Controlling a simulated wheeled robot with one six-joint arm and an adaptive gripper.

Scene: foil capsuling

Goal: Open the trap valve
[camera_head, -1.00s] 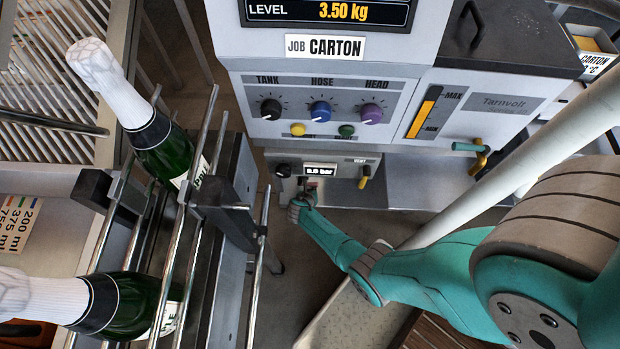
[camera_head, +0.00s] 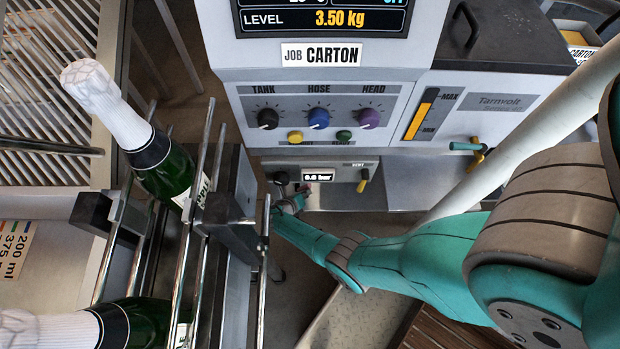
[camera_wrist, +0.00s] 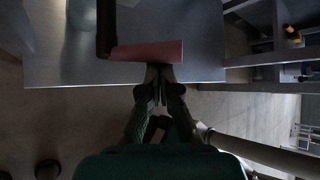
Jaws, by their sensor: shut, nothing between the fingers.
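A flat reddish handle (camera_wrist: 148,52), which may be the trap valve's lever, lies across the wrist view just beyond my fingertips. My gripper (camera_wrist: 157,76) is shut and empty. Its tips are at or very near the handle's lower edge; I cannot tell whether they touch it. In the head view, my gripper (camera_head: 300,197) is small, under the machine's lower panel, below the pressure display (camera_head: 317,177). The handle is too small to make out clearly there. A vent valve with a yellow handle (camera_head: 363,180) hangs right of the display.
The machine front with its knobs (camera_head: 318,118) is above my gripper. A yellow-and-teal valve (camera_head: 478,151) is at right, beside a pale diagonal pipe (camera_head: 545,140). At left, a metal rail rack (camera_head: 205,190) holds bottles (camera_head: 165,172), close to my gripper.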

